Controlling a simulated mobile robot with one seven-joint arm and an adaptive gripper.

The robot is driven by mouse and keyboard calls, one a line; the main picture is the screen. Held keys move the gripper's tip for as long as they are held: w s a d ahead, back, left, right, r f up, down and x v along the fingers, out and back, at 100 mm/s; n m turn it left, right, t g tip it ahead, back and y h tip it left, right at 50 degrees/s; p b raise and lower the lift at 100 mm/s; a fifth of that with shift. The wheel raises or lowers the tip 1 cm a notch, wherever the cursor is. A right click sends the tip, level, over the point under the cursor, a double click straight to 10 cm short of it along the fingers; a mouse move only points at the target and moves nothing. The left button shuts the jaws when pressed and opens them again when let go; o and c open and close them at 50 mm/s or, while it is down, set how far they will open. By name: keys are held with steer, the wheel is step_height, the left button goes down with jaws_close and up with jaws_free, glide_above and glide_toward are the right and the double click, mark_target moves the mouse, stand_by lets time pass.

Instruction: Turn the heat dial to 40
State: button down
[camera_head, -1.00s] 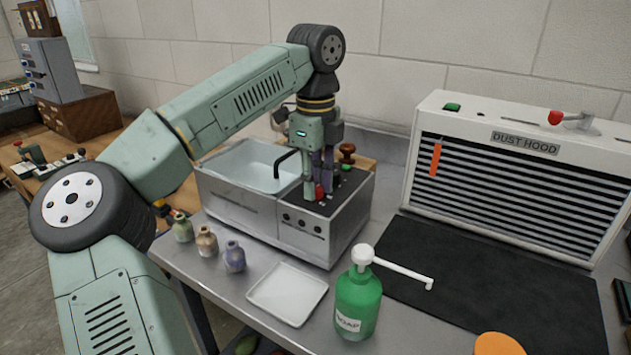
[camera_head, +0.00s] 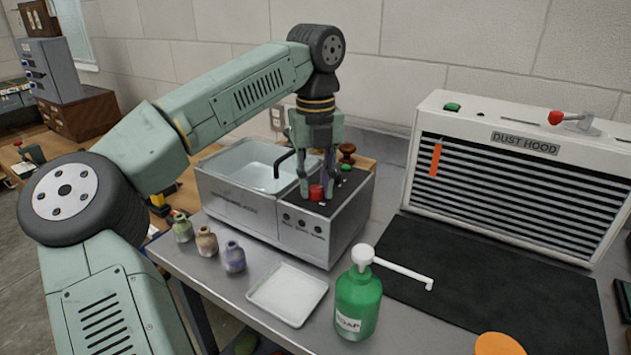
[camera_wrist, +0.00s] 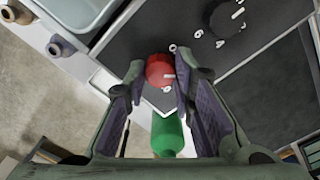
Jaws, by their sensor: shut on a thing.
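The red dial (camera_head: 316,192) sits on the black top panel of the metal sink unit (camera_head: 262,222). In the wrist view the red dial (camera_wrist: 159,71) has a white mark at its right side, and a few white figures stand around it, too small to read surely. My gripper (camera_head: 317,190) points down with one finger on each side of the red dial and is shut on it. The fingers (camera_wrist: 157,80) flank the dial in the wrist view. A black dial (camera_wrist: 228,18) with white numerals lies up and right of it. No heat label is legible.
Bottles, a white tray (camera_head: 288,294) and a green soap bottle (camera_head: 358,300) stand in front. The dust hood (camera_head: 515,180) is right.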

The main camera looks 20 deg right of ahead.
mark_target(316, 188)
steer(key=shift+m, duration=1.6)
steer(key=c, duration=1.3)
jaws_free()
steer(key=shift+c, duration=0.2)
step_height(316, 188, up, 8)
steer(key=shift+f, duration=0.25)
